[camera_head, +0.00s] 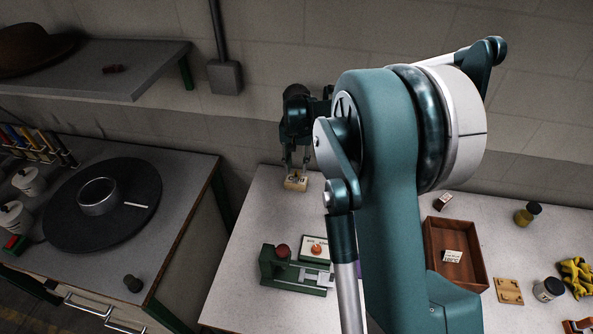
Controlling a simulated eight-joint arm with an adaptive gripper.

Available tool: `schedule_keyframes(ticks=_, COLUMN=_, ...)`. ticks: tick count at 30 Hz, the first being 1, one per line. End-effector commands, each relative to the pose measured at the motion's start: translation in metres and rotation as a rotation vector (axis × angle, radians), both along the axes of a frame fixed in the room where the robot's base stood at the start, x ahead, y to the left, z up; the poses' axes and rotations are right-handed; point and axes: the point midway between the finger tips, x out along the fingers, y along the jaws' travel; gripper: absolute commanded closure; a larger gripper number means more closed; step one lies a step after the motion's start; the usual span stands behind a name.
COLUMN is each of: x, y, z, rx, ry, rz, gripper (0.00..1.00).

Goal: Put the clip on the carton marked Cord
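My gripper (297,168) points down near the back edge of the right-hand table. Its two fingers are apart, with their tips at the top of a small tan carton (296,183). I cannot tell whether they grip it or only stand over it. The carton has dark lettering too small to read surely. Another small carton with a pale lettered face (452,256) sits inside a brown wooden tray (433,232), and a dark one (442,201) stands behind the tray. I cannot surely pick out the clip. My arm hides the middle of the table.
A green fixture (283,274) with a red ball stands at the front left of the table. A wooden plate (508,291), jars (527,214) and yellow gloves (575,275) are on the right. A black disc (105,203) lies on the left bench, below a shelf (100,85).

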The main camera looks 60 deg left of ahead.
Motion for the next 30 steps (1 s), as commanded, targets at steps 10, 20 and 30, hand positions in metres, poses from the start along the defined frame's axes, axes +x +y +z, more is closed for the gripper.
schedule_keyframes(ticks=10, x=0.000, y=-0.001, z=0.057, rx=0.000, ry=0.000, rz=0.000, gripper=0.71)
schedule_keyframes(ticks=20, x=0.000, y=0.000, z=0.084, rx=0.000, ry=0.000, rz=0.000, gripper=0.71)
schedule_keyframes(ticks=30, x=0.000, y=0.000, z=0.086, rx=0.000, ry=0.000, rz=0.000, gripper=0.71)
